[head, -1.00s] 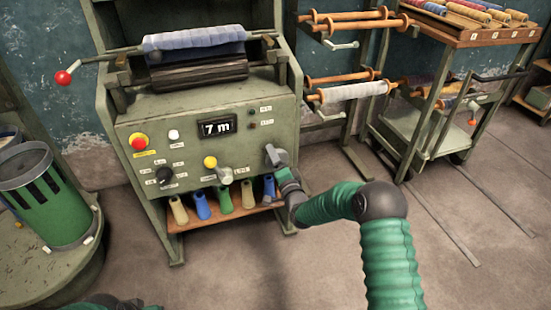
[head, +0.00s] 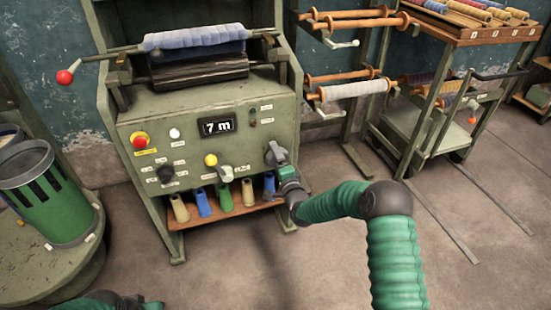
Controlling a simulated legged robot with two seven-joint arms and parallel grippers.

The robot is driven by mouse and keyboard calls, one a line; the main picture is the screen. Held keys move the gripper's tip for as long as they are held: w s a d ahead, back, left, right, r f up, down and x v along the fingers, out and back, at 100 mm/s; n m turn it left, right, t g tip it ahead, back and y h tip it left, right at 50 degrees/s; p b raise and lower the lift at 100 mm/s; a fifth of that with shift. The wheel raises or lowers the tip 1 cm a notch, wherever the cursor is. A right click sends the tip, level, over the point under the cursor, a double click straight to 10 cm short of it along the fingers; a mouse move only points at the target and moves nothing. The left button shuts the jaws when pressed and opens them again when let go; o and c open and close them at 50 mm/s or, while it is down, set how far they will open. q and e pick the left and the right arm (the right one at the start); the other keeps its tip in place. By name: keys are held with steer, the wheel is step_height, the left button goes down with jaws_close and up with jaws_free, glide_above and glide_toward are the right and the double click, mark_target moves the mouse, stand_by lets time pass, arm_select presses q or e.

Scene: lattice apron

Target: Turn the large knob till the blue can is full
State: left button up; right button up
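A large dark grey knob (head: 275,152) sticks out at the right of the green machine's front panel (head: 190,130). My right gripper (head: 285,170) is at this knob from the lower right, touching or very close; its fingers are too small and hidden to tell open from shut. A smaller grey knob (head: 225,174) and a black round knob (head: 166,174) sit further left. No blue can is clear; blue cone-shaped pieces (head: 202,202) stand in the row below the panel. The display (head: 216,127) reads 7 m. Part of my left arm shows at the bottom left; its gripper cannot be made out.
A blue-wrapped roller (head: 195,38) with a red-knobbed crank (head: 66,77) is on top of the machine. A green slotted bin (head: 48,195) stands on a round table at left. A spool rack and a trolley (head: 430,120) stand at right. The floor in front is clear.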

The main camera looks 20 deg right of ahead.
steer(key=o, duration=0.4)
steer(key=shift+d+f, duration=0.1)
steer(key=shift+f, duration=0.05)
steer(key=shift+s, duration=0.25)
steer(key=s+p, duration=0.2)
steer(key=s, duration=0.3)
steer(key=s+p, duration=0.2)
steer(key=s, duration=0.4)
steer(key=s+p, duration=0.1)
steer(key=s, duration=0.4)
steer(key=shift+s+d+p, duration=0.2)
steer(key=shift+d+p, duration=0.1)
steer(key=shift+p, duration=0.1)
